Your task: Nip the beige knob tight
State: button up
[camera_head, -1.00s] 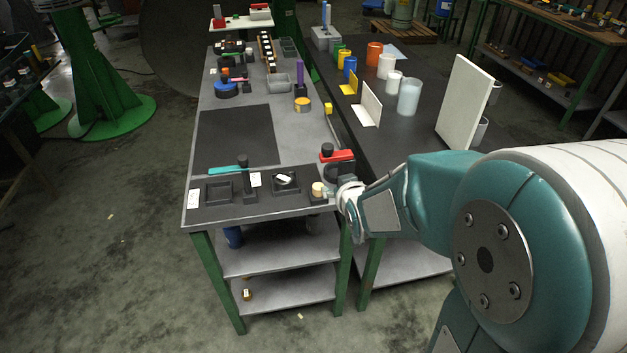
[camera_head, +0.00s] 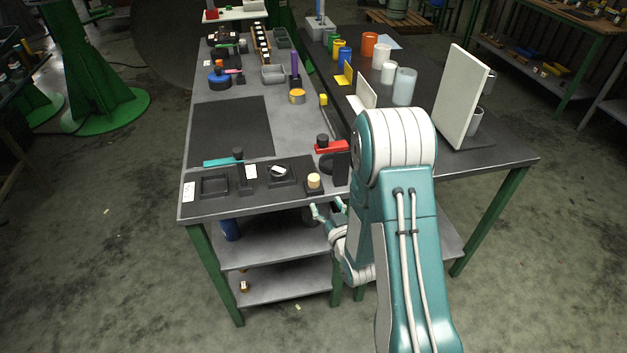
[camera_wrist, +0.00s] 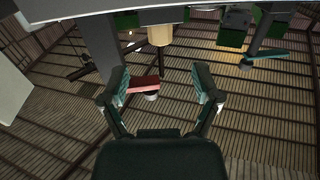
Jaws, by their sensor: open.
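The beige knob (camera_head: 314,181) stands upright on a small dark base (camera_head: 314,190) at the front right of the near table. In the wrist view the knob (camera_wrist: 160,35) appears at the top, beyond my fingertips and roughly centred between them; the picture looks upside down. My gripper (camera_head: 328,207) is in front of the table's front edge, just nearer than the knob. Its two fingers are spread apart in the wrist view (camera_wrist: 160,72), with nothing held between them. The fingers look apart from the knob.
A red-handled fixture (camera_head: 331,147) stands behind and right of the knob. A white upright panel (camera_head: 462,98) stands on the right table.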

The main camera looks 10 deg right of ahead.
aim_at(316, 185)
jog(key=w, duration=0.3)
jog(key=w+a, duration=0.1)
jog(key=w, duration=0.5)
jog(key=shift+w+a, duration=0.15)
jog(key=shift+w, duration=0.15)
grip_shut()
